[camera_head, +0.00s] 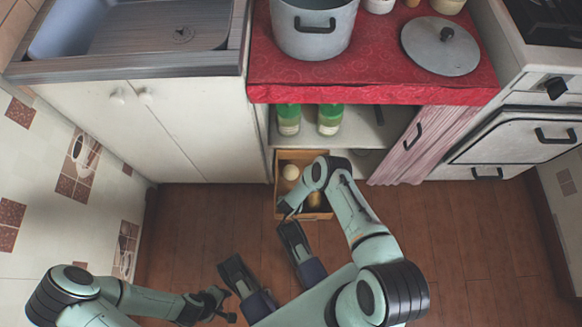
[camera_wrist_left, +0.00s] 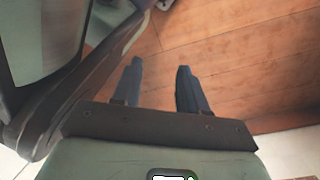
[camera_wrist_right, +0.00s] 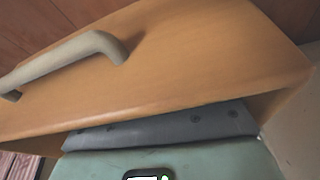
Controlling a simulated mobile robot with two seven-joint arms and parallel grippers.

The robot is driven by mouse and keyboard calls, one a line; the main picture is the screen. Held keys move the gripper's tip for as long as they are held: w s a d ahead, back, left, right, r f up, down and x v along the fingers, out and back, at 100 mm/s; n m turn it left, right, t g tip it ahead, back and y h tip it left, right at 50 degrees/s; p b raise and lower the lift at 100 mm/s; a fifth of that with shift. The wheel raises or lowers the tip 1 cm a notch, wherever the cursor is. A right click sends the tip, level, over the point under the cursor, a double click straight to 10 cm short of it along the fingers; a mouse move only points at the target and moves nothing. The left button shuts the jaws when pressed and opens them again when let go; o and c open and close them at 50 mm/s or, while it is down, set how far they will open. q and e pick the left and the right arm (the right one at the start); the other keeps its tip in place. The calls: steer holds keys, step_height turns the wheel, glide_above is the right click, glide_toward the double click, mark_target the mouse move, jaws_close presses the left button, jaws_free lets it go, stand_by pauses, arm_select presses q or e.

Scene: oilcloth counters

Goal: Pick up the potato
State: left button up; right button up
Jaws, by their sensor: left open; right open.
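A pulled-out wooden drawer (camera_head: 276,183) at the foot of the counter holds a pale round item (camera_head: 291,172) and a yellowish item (camera_head: 315,197). I cannot tell which is the potato. My right arm reaches over the drawer and hides part of it. My right gripper (camera_head: 288,207) is at the drawer's front left corner. In the right wrist view the drawer front (camera_wrist_right: 190,65) hides its fingertips; nothing is seen held. My left gripper (camera_head: 226,304) is open and empty, low over the floor, well away from the drawer. Its parted fingers show in the left wrist view (camera_wrist_left: 160,78).
The drawer front has a curved handle (camera_wrist_right: 75,55). Green bottles (camera_head: 330,118) stand on the shelf above. A pot (camera_head: 312,28) and lid (camera_head: 440,46) rest on the red cloth counter (camera_head: 375,60). White cupboard doors (camera_head: 170,130) are at left. The tiled floor (camera_head: 470,230) at right is clear.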

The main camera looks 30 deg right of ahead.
steer(key=c, duration=0.9)
